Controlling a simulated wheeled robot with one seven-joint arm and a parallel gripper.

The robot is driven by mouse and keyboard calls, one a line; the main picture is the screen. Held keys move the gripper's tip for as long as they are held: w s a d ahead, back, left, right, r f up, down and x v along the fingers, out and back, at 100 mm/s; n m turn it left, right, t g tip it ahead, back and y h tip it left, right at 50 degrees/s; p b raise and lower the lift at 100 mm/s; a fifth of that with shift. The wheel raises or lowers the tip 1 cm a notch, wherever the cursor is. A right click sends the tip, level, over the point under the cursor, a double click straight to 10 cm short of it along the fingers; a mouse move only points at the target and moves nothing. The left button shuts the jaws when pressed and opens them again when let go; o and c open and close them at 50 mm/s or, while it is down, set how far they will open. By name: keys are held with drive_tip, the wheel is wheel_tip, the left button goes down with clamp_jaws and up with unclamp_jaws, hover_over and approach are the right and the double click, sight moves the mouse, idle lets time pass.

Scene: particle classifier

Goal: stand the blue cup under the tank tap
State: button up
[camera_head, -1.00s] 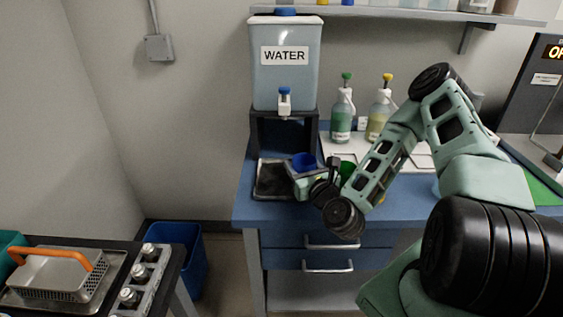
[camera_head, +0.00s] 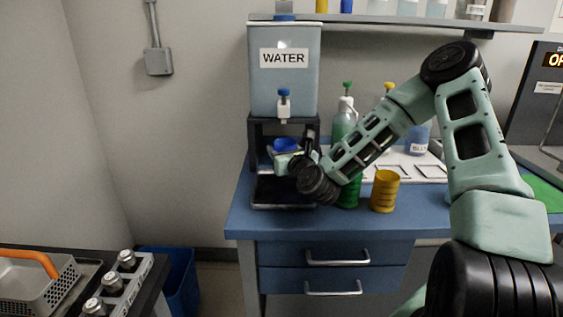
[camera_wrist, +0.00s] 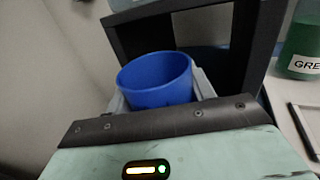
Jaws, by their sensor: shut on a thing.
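The blue cup (camera_head: 286,145) is upright and held by my gripper (camera_head: 285,158), which is shut on it. The wrist view also shows the cup (camera_wrist: 156,80), its open rim up and empty inside, between the jaws (camera_wrist: 160,100). In the head view the cup is just below the tap's spout, above the black drip tray (camera_head: 268,194). How far it is in depth from the spout, I cannot tell. My gripper partly hides the cup's lower part.
A yellow cup (camera_head: 385,191) and a partly hidden green cup (camera_head: 350,190) stand right of the tray. The dark stand (camera_head: 256,135) frames the space around the cup. A blue bin (camera_head: 176,281) is on the floor.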

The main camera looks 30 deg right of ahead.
drive_tip(key=shift+w+d, duration=0.1)
drive_tip(key=shift+w, duration=0.4)
drive_tip(key=shift+w+f, duration=0.15)
drive_tip(key=shift+f, duration=1.6)
drive_tip(key=shift+f+b, duration=0.1)
drive_tip(key=shift+b, duration=0.2)
drive_tip(key=o, duration=1)
